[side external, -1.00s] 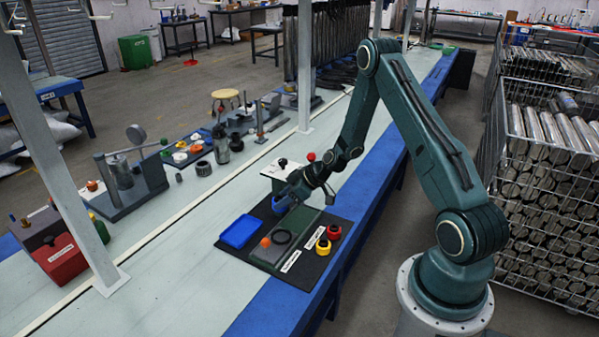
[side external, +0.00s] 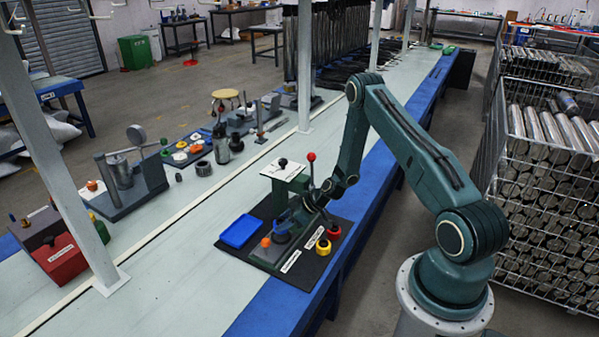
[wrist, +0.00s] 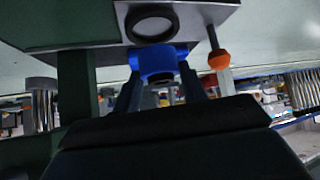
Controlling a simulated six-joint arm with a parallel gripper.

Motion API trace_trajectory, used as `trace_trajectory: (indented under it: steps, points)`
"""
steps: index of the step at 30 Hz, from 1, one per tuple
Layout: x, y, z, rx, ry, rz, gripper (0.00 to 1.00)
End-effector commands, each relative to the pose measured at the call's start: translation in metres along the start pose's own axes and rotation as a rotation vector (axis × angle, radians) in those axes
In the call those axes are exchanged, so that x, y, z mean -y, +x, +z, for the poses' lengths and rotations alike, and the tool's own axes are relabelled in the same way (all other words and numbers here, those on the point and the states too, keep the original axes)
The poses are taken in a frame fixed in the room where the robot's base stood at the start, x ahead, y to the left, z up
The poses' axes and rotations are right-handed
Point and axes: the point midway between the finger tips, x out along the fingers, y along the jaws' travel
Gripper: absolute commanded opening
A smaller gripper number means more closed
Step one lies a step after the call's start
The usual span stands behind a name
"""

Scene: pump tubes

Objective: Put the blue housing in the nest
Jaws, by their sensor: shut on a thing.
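The blue housing (wrist: 157,62) is between the two fingers of my gripper (wrist: 160,88) in the wrist view, and the gripper is shut on it. In the side view my gripper (side external: 290,221) holds the housing (side external: 282,225) over the green fixture base. The nest appears to be the dark round ring (wrist: 152,24) on that base, just beyond the housing in the wrist view. In the side view the housing and gripper partly hide the ring. I cannot tell whether the housing touches the nest or how high it is above it.
The orange knob (side external: 266,242) stands on the fixture beside the nest. A red-knobbed lever (side external: 311,158) and a green post rise behind. Red and yellow buttons (side external: 323,247) are at the right, and an empty-looking blue tray (side external: 240,231) is at the left.

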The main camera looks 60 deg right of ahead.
Motion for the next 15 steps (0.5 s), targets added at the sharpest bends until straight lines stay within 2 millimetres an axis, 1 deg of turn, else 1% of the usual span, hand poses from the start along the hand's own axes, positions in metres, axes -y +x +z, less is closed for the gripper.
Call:
trace_trajectory:
  steps: [9,15]
  points:
    - [0.000,0.021,0.021,0.001,0.000,-0.001,0.17]
    - [0.000,0.024,0.024,0.000,0.000,0.000,0.17]
